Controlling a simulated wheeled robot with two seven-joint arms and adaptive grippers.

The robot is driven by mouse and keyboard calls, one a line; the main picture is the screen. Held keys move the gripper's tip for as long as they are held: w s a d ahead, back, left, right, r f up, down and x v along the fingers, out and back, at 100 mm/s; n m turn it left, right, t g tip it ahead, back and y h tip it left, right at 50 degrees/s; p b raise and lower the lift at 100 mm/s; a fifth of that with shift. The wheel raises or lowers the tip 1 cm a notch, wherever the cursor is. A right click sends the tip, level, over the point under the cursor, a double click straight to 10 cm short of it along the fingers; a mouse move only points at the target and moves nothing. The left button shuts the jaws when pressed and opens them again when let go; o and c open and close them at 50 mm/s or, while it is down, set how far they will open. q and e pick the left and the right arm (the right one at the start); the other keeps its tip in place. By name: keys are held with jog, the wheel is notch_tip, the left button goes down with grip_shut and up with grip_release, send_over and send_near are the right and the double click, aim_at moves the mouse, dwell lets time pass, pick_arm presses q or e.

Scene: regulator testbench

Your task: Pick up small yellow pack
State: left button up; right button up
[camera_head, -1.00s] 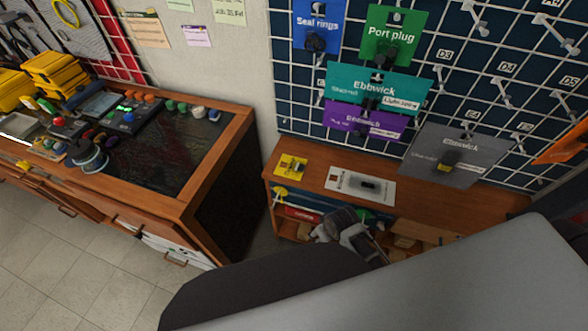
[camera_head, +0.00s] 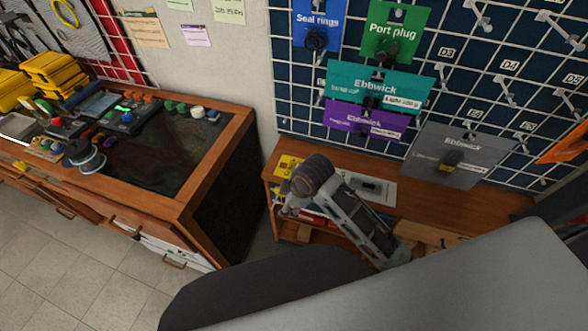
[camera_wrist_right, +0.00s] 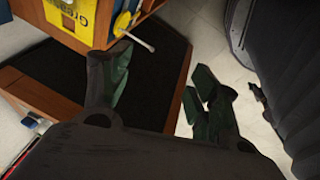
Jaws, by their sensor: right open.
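The small yellow pack (camera_head: 287,164) lies flat at the left end of the wooden shelf top, partly hidden by my right arm. A yellow pack with dark lettering also shows at the top left of the right wrist view (camera_wrist_right: 72,14). My right gripper (camera_head: 287,207) is just in front of the shelf's left end, below the pack in the picture. In the right wrist view its dark fingers (camera_wrist_right: 158,78) are apart with nothing between them. The pack is beyond the left finger, not between the fingers. My left gripper is not in view.
A white card with a dark item (camera_head: 378,187) lies on the shelf top (camera_head: 450,208). Coloured packs, including a grey one (camera_head: 450,158), hang on the wall grid behind. A workbench (camera_head: 150,160) stands to the left, with a floor gap between.

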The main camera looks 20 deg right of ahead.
jog(key=w+d+r+n+h, duration=0.2)
jog(key=w+r+n, duration=0.1)
jog(key=w+n, duration=0.4)
jog(key=w+d+r+n+h, duration=0.2)
jog(key=w+d+r+n, duration=0.1)
jog(key=w+n, duration=0.5)
jog(key=shift+g, duration=0.4)
jog(key=shift+d+f, duration=0.15)
jog(key=x, duration=0.8)
jog(key=shift+w+d+f, duration=0.1)
jog(key=shift+f, duration=0.05)
jog(key=shift+f, duration=0.1)
dwell(0.3)
